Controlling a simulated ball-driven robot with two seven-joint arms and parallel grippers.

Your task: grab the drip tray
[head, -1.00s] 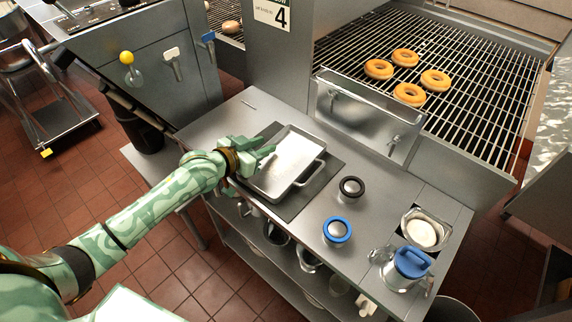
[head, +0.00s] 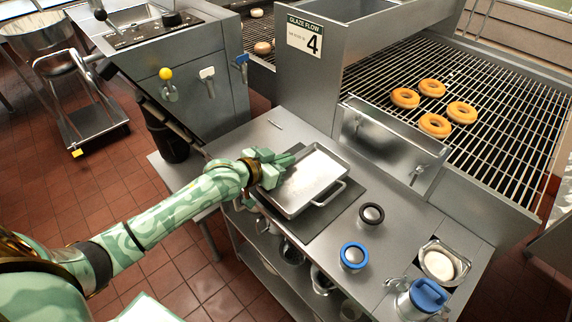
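The drip tray (head: 309,176) is a shallow silver metal pan with a loop handle on its right side. It rests on a dark mat (head: 335,217) on the steel counter. My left gripper (head: 283,163), pale green, is at the tray's left edge, with its fingers over or against the rim. Whether the fingers close on the rim is too small to tell. My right gripper is out of view.
A black-topped round item (head: 371,214) and a blue-ringed one (head: 353,256) stand right of the mat. A blue-lidded jug (head: 424,298) and a square pan with white contents (head: 441,263) are at the counter's right end. A conveyor grid (head: 480,95) with doughnuts lies behind.

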